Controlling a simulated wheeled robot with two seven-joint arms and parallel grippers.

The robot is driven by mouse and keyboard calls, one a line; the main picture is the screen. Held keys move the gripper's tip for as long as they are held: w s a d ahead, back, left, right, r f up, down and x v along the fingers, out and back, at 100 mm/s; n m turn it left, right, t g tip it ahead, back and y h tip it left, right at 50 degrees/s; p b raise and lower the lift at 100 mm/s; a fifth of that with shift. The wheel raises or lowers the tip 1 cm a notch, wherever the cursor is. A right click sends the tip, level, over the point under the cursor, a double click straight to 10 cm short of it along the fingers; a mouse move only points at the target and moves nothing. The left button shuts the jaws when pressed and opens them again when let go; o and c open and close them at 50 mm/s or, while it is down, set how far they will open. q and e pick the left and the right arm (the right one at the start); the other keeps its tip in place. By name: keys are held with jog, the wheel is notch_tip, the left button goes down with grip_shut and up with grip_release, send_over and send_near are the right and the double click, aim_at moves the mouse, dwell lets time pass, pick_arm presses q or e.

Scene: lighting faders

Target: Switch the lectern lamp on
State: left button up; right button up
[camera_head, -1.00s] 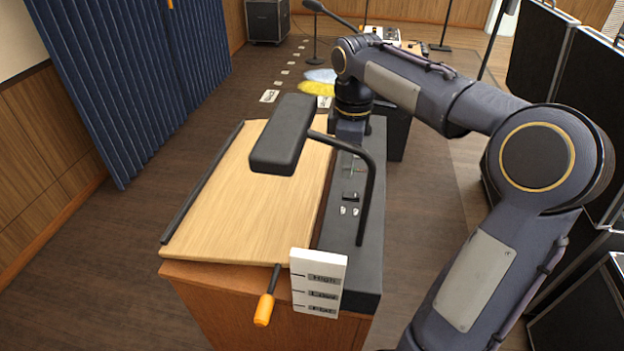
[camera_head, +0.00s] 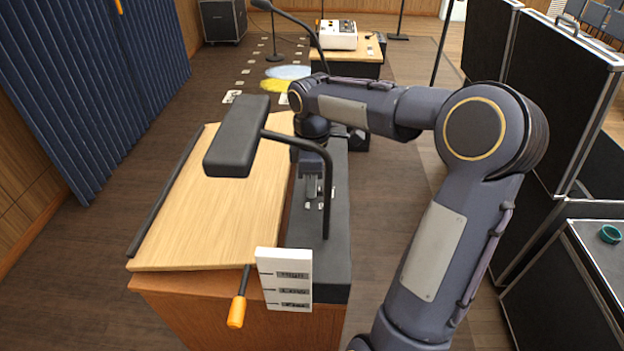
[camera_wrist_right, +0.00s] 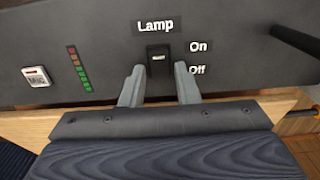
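The lectern lamp (camera_head: 236,138) is a black head on a bent black stem above the lectern's slanted wooden top (camera_head: 220,215). No glow shows on the wood under it. Its switch (camera_wrist_right: 158,60) is a small black rocker on the dark side panel (camera_head: 322,265), under a "Lamp" label (camera_wrist_right: 155,25), with "On" above "Off" at its right in the right wrist view. My right gripper (camera_head: 314,190) is over the panel, fingers apart and empty. In the right wrist view its fingertips (camera_wrist_right: 160,70) lie either side of the rocker's lower part; contact cannot be told. My left gripper is out of view.
A white label plate (camera_head: 285,280) and an orange-handled lever (camera_head: 237,310) are at the lectern's near end. A gooseneck microphone (camera_head: 290,18) rises beyond. Black cases (camera_head: 550,100) stand at right. The right wrist view shows a red-and-green level strip (camera_wrist_right: 79,68).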

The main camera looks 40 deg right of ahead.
grip_shut()
jog(key=shift+s+d+f+t+y+b, duration=0.1)
jog(key=shift+s+d+t+y+b, duration=0.15)
jog(key=shift+t+y+b, duration=0.75)
jog(key=shift+y, duration=0.1)
jog(key=shift+o, duration=1.5)
grip_release()
